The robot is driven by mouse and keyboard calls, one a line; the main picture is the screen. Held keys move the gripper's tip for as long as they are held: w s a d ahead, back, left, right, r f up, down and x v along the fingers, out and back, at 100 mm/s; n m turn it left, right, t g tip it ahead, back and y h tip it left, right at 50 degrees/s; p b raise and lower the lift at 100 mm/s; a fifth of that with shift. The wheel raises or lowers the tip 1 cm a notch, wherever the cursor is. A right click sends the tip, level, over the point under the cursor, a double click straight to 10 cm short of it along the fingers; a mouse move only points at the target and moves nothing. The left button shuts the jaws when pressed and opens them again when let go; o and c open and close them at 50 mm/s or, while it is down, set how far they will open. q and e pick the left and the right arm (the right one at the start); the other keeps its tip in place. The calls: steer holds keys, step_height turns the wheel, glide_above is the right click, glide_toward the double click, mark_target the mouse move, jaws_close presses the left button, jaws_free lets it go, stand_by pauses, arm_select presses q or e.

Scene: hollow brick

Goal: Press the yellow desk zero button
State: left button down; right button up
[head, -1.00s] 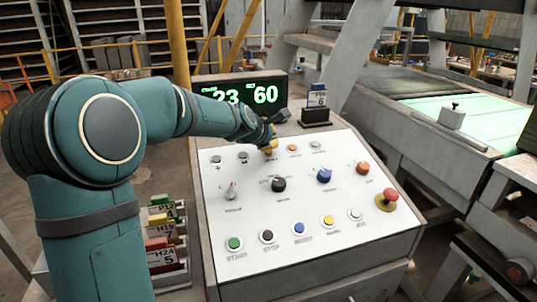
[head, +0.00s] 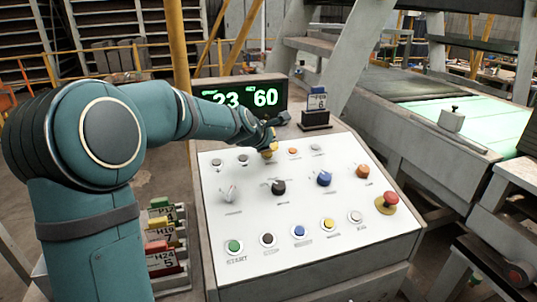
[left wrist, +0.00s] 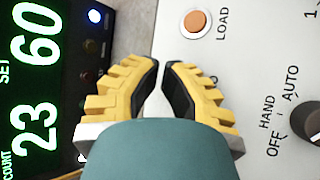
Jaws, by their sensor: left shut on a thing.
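The white control panel (head: 340,185) slopes in front of me. My left gripper (head: 270,149) is over its back row, left of an orange button (head: 293,151). The left wrist view shows its yellow, black-padded fingers (left wrist: 162,68) close together at the tips, with a narrow light gap behind. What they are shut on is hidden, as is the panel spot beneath. A yellow button (head: 328,223) is in the front row, its label too small to read. I cannot tell which button is desk zero. My right gripper is not in view.
A display (head: 245,96) reading 23 and 60 stands behind the panel. Knobs, such as a blue one (head: 324,178), and a red mushroom button (head: 387,199) rise from the panel. A card holder (head: 316,119) stands at the back edge; card racks (head: 166,258) are at lower left.

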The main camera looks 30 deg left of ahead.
mark_target(271, 160)
arm_select(q)
steer(key=shift+f, duration=0.1)
steer(key=shift+w+a+f+b, duration=0.1)
steer(key=shift+f+b, duration=0.25)
steer(key=shift+f+b, duration=0.35)
stand_by(0.9)
steer(key=shift+r, duration=0.1)
steer(key=shift+r+p, duration=0.7)
steer(key=shift+p, duration=0.3)
steer(key=r+p, duration=0.1)
steer(key=p, duration=0.1)
steer(key=r+p, duration=0.2)
steer(key=s+d+r+p, duration=0.1)
steer(key=p, duration=0.1)
steer(key=shift+d+r, duration=0.1)
steer(key=shift+r, duration=0.3)
